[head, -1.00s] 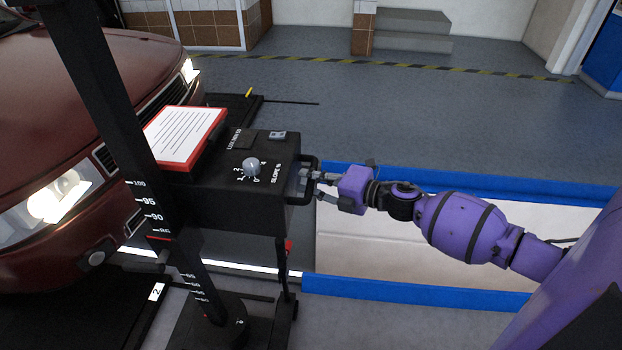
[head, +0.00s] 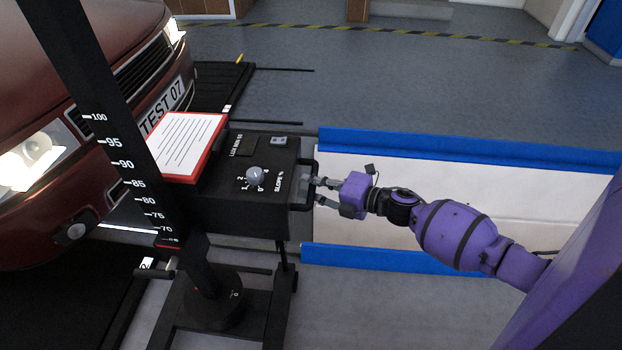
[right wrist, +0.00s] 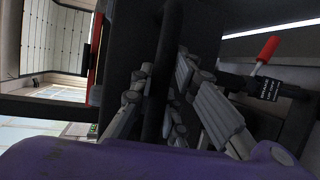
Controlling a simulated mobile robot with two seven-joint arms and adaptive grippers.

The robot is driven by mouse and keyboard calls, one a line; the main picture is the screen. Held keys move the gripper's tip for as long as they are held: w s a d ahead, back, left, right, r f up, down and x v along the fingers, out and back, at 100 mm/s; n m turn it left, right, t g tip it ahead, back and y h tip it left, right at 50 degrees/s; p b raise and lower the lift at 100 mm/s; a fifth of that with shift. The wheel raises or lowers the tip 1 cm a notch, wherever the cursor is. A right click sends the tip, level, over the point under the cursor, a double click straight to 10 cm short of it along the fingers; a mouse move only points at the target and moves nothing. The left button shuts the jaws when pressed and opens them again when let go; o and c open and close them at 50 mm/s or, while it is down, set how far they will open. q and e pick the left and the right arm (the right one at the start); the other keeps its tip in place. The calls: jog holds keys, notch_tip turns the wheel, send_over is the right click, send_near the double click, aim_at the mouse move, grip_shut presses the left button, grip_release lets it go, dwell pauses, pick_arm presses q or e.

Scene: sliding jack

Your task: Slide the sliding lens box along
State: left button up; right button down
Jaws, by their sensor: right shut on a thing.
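The black lens box (head: 245,215) sits on a dark upright column (head: 120,130) with a white number scale. A dial knob (head: 254,174) marked SLOPE % is on its top. A black bar handle (head: 312,168) sticks out from its right side. My right gripper (head: 316,190) is shut on that handle. In the right wrist view the fingers stand on both sides of the dark handle bar (right wrist: 160,80). The left gripper is not in view.
A red car (head: 50,100) with lit headlights stands close at the left. The column stands on a dark base (head: 225,315). A pit with blue edges (head: 450,149) lies at right. A red-tipped lever (right wrist: 268,49) shows in the right wrist view.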

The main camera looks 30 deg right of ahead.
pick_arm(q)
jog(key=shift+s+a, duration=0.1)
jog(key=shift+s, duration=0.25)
pick_arm(e)
jog(key=shift+s+f, duration=0.1)
jog(key=shift+f, duration=0.15)
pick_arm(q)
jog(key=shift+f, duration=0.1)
pick_arm(e)
jog(key=c, duration=1.7)
grip_release()
jog(key=shift+r, duration=0.1)
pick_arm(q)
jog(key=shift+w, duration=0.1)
pick_arm(e)
jog(key=v, duration=1.2)
jog(key=shift+d, duration=0.1)
